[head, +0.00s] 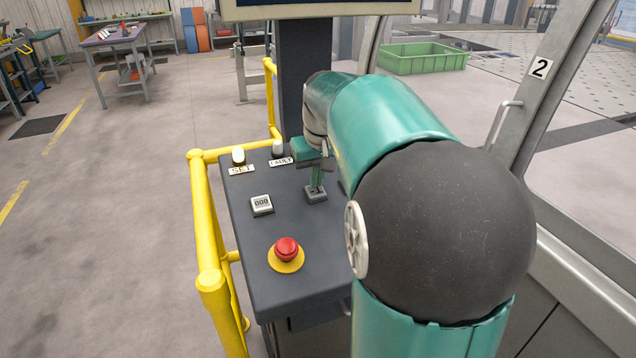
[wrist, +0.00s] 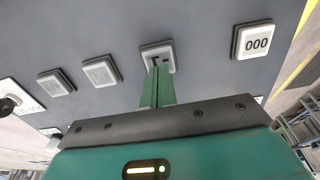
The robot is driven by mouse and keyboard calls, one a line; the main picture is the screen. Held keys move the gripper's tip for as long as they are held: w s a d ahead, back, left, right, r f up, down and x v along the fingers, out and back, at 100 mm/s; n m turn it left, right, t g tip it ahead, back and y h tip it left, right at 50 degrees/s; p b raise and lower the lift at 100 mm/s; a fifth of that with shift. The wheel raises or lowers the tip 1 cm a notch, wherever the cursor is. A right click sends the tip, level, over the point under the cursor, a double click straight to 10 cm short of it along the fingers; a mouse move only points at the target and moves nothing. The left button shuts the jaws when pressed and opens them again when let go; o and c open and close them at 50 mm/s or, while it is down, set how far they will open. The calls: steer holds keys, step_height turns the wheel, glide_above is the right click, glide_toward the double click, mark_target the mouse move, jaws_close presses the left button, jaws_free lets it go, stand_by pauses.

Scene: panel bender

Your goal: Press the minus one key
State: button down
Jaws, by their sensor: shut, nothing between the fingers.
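My gripper (head: 316,187) is shut and empty, pointing down over the grey control panel (head: 235,205). In the wrist view its green fingers (wrist: 157,70) reach to a pale square key (wrist: 149,50) with a dark mark, partly covered by the fingertips. I cannot read that mark for certain as minus one. The same key (head: 316,197) shows under the fingertips in the head view. Whether the fingertips touch it or hover just above cannot be told. Two more pale keys, one (wrist: 101,71) nearer and one (wrist: 56,83) farther left, have markings too faint to read.
A red stop button (head: 286,249) on a yellow base is nearer. SET (head: 239,157) and FAULT (head: 278,150) fittings stand behind. A yellow rail (head: 207,235) borders the panel.

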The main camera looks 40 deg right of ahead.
steer(key=v, duration=1.1)
steer(key=shift+r, duration=0.4)
steer(key=shift+s, duration=0.15)
stand_by(0.6)
